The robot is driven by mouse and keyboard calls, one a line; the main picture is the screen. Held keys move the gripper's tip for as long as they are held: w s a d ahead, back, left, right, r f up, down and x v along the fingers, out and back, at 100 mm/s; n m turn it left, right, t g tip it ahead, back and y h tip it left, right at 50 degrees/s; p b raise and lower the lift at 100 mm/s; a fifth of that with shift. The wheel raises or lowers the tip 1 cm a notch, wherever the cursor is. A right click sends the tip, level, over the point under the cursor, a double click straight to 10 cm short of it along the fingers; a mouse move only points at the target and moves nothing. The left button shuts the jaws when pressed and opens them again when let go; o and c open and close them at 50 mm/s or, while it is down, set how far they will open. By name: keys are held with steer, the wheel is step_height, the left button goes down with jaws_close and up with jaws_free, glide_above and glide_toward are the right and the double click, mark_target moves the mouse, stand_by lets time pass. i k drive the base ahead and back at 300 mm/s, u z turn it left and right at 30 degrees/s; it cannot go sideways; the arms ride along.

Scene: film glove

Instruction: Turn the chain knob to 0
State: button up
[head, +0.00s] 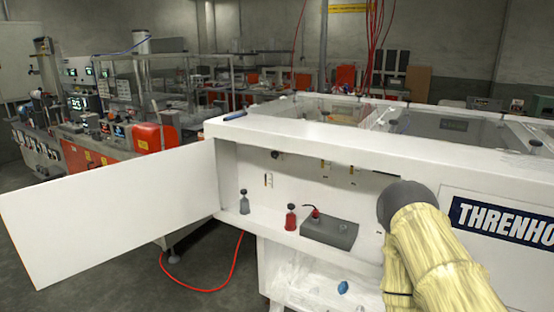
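No knob with a readable label or scale shows, so I cannot tell which part is the chain knob. A small dark round part (276,155) sits on the back wall inside the white machine's open compartment. My arm, in a pale yellow sleeve with a dark grey rounded joint, stands at the right in front of the machine. It covers the compartment's right end. My gripper's fingers do not show.
The white door (110,215) stands open to the left. A grey bottle (244,203), a red bottle (291,218) and a grey box (330,233) stand on the compartment floor. A red cable (235,270) loops on the ground.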

mark_target(275, 154)
steer(key=k, duration=1.05)
steer(key=u, duration=0.9)
steer(key=i, duration=0.95)
steer(key=u, duration=0.75)
steer(key=i, duration=1.4)
steer(key=z, duration=1.15)
steer(key=i, duration=0.95)
steer(key=z, duration=0.95)
